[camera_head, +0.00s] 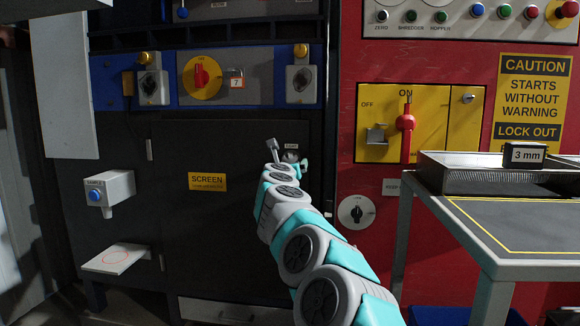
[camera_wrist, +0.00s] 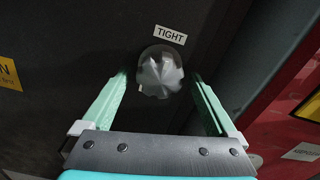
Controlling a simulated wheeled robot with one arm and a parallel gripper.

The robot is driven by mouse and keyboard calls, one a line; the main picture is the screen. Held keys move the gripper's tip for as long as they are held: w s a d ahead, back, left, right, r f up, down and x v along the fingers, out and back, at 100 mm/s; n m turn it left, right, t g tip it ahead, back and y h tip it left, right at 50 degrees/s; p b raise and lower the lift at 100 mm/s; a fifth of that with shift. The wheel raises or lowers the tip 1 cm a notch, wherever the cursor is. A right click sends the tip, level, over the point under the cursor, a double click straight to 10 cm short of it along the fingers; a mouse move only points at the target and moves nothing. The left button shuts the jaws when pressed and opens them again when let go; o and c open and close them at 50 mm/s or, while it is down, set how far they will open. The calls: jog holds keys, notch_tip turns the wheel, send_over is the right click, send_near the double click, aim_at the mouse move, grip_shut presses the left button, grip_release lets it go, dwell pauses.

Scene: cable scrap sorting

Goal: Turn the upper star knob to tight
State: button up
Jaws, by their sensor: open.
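The star knob (camera_wrist: 160,74) is a grey, lobed knob on the dark screen door, under a white TIGHT label (camera_wrist: 170,35) in the wrist view. My gripper (camera_wrist: 159,78) is open, with one teal finger on the left side of the knob and one on the right. Gaps show between the fingers and the knob, and I cannot tell whether the fingertips reach its depth. In the head view my gripper (camera_head: 291,162) is at the upper right of the door, just below the small label (camera_head: 291,146). My arm largely hides the knob there.
The dark door (camera_head: 165,150) carries a yellow SCREEN sign (camera_head: 207,181). To the right is a red panel (camera_head: 350,60) with a red ON/OFF lever (camera_head: 405,124). A grey table (camera_head: 520,230) with a mesh tray (camera_head: 465,175) stands at the right.

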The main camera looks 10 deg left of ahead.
jog(key=s+b, duration=0.2)
jog(key=s, duration=0.5)
jog(key=shift+s+a, duration=0.15)
jog(key=shift+s, duration=0.25)
dwell(0.4)
